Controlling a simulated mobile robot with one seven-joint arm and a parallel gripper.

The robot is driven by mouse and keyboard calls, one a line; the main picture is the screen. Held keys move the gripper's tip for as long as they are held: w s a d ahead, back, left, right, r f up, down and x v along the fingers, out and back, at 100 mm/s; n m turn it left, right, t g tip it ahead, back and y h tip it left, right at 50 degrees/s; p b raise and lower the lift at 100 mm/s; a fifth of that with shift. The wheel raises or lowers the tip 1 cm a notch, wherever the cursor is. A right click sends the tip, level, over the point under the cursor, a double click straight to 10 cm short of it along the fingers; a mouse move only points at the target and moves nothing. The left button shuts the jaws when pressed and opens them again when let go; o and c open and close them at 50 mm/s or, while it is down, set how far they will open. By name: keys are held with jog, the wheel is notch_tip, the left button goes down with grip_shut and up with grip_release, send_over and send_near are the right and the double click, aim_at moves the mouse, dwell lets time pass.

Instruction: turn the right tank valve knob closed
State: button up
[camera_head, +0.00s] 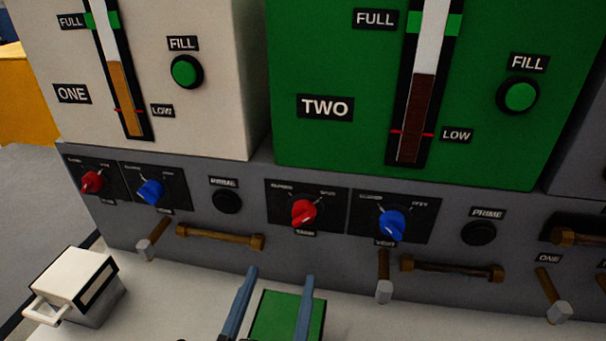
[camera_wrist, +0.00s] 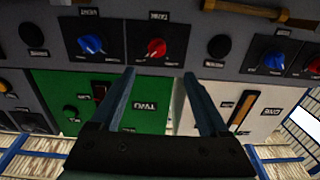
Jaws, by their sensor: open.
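The right tank valve knob (camera_head: 303,213) is a red knob on a black plate below the green tank marked TWO (camera_head: 285,80). Its upper end appears to lean toward the label on the right; the labels are blurred. In the wrist view, which is upside down, the red knob (camera_wrist: 155,48) lies just beyond the fingertips, roughly between them. My gripper (camera_head: 281,273) is open and empty, its two blue-grey fingers pointing toward the panel, below the knob in the head view. In the wrist view my gripper (camera_wrist: 160,74) is apart from the knob.
A blue vent knob (camera_head: 392,224) and a black prime button (camera_head: 478,233) are right of the red knob. Brown handles (camera_head: 450,270) and spouts (camera_head: 384,290) stick out below. A green box (camera_head: 288,316) and a white box (camera_head: 72,280) stand on the counter.

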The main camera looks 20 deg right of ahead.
aim_at(301, 223)
jog(key=x, duration=0.4)
jog(key=p+x, duration=0.1)
jog(key=x, duration=0.3)
jog(key=p+x, duration=0.1)
jog(key=x, duration=0.3)
jog(key=shift+w+d+f, duration=0.2)
jog(key=shift+d+f, duration=0.05)
jog(key=shift+d, duration=0.15)
jog(key=shift+c, duration=0.2)
grip_shut()
